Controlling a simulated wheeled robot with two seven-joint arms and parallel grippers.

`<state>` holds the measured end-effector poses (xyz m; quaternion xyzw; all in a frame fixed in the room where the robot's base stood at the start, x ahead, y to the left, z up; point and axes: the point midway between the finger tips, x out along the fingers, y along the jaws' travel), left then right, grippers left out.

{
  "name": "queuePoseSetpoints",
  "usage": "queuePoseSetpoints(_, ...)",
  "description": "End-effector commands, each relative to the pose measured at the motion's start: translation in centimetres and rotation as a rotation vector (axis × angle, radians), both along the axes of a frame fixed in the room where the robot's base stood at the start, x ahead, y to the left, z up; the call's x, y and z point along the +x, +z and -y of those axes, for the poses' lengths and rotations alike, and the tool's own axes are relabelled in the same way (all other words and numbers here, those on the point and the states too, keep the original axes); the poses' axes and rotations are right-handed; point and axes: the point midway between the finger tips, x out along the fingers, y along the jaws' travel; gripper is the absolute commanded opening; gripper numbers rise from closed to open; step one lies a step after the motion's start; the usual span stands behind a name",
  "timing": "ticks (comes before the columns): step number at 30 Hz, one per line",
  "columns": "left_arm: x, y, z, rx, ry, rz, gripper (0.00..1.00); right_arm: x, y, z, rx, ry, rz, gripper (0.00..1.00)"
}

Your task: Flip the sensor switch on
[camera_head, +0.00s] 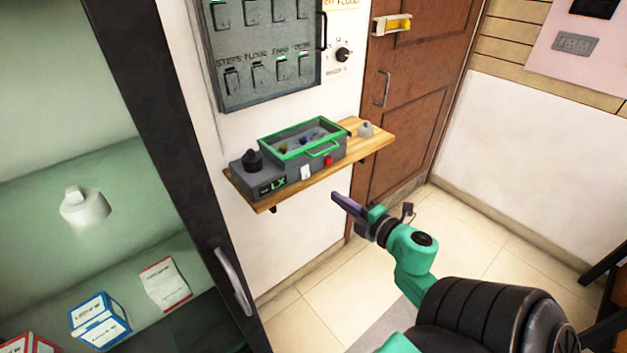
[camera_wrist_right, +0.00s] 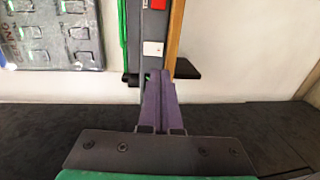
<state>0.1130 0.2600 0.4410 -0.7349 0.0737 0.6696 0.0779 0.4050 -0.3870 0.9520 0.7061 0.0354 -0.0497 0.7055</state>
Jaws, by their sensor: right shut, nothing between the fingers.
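A grey sensor box (camera_head: 300,160) with a green-framed clear lid and a green "LX" display sits on a wooden wall shelf (camera_head: 378,140). A small white switch (camera_head: 306,172) is on its front face, left of a red button (camera_head: 328,160). In the right wrist view the white switch (camera_wrist_right: 153,48) lies just beyond the fingertips, with the red button (camera_wrist_right: 158,4) above it. Its on or off position is too small to tell. My right gripper (camera_head: 346,203) is shut and empty, in front of and below the box, apart from it. My left gripper is not in view.
A grey panel of labelled switches (camera_head: 265,50) hangs above the shelf, with a round knob (camera_head: 343,55) beside it. A brown door (camera_head: 415,110) is to the right. An open cabinet (camera_head: 110,210) with boxes fills the left. Floor (camera_head: 320,310) below the shelf is clear.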

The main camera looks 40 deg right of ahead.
Motion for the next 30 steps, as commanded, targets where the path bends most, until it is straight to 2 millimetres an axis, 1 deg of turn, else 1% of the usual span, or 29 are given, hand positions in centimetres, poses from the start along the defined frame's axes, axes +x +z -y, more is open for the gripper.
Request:
queuePoseSetpoints(1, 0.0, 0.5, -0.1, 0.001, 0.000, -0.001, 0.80, 1.2, 0.2, 0.0, -0.002, 0.001, 0.003, 0.00)
queuePoseSetpoints(9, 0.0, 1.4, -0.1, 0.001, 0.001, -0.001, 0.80, 7.1, -0.5, 0.2, -0.003, -0.002, 0.003, 0.00)
queuePoseSetpoints(12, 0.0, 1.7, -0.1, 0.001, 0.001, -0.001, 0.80, 8.8, -0.8, 0.3, -0.001, -0.002, 0.001, 0.00)
queuePoseSetpoints(15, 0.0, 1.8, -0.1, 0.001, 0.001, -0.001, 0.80, 10.0, -1.0, 0.3, -0.001, -0.003, 0.001, 0.00)
queuePoseSetpoints(18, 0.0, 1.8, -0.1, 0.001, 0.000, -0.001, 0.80, 10.5, -1.2, 0.2, -0.001, -0.002, -0.001, 0.00)
queuePoseSetpoints(26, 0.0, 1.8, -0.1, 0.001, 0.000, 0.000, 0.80, 10.5, -1.3, 0.2, -0.001, -0.001, -0.001, 0.00)
queuePoseSetpoints(28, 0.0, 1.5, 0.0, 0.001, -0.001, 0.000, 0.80, 10.5, -1.5, 0.2, 0.000, -0.001, 0.002, 0.00)
queuePoseSetpoints(30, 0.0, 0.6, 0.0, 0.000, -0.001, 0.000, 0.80, 10.7, -1.9, 0.2, 0.001, -0.001, 0.015, 0.00)
